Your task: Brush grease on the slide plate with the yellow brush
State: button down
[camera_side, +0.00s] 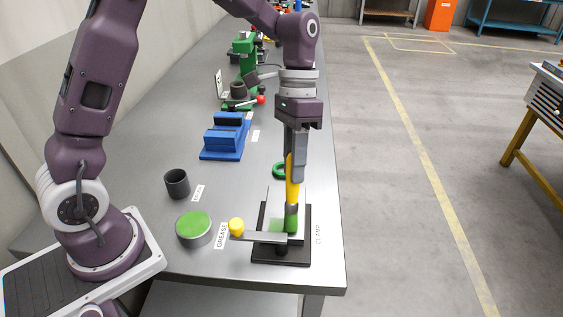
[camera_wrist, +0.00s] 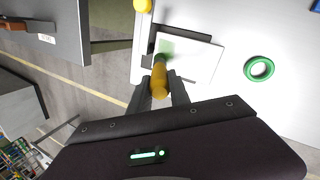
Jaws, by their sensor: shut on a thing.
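The yellow brush (camera_side: 291,190) hangs upright, bristle end down, in my gripper (camera_side: 296,172). In the wrist view my gripper (camera_wrist: 160,90) is shut on the brush's yellow handle (camera_wrist: 159,78). The slide plate (camera_wrist: 200,60) is a pale flat piece at the black clamp (camera_side: 283,256). A green patch shows on it beneath and left of the bristles. The brush tip is at the plate; whether it touches is hard to tell. The grease tin (camera_side: 194,230), filled with green, stands left of the clamp.
The clamp's lever with a yellow knob (camera_side: 236,227) sticks out left towards the tin. A dark cup (camera_side: 177,184) stands behind the tin. A green ring (camera_wrist: 259,69) lies beyond the clamp, and a blue block (camera_side: 226,136) farther back. The bench's right edge is close by.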

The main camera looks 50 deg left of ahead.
jog(key=shift+a, duration=3.05)
notch_tip(320, 180, up, 8)
jog(key=shift+s, duration=0.2)
dwell(1.0)
jog(key=shift+r, duration=0.1)
dwell(0.5)
dwell(0.4)
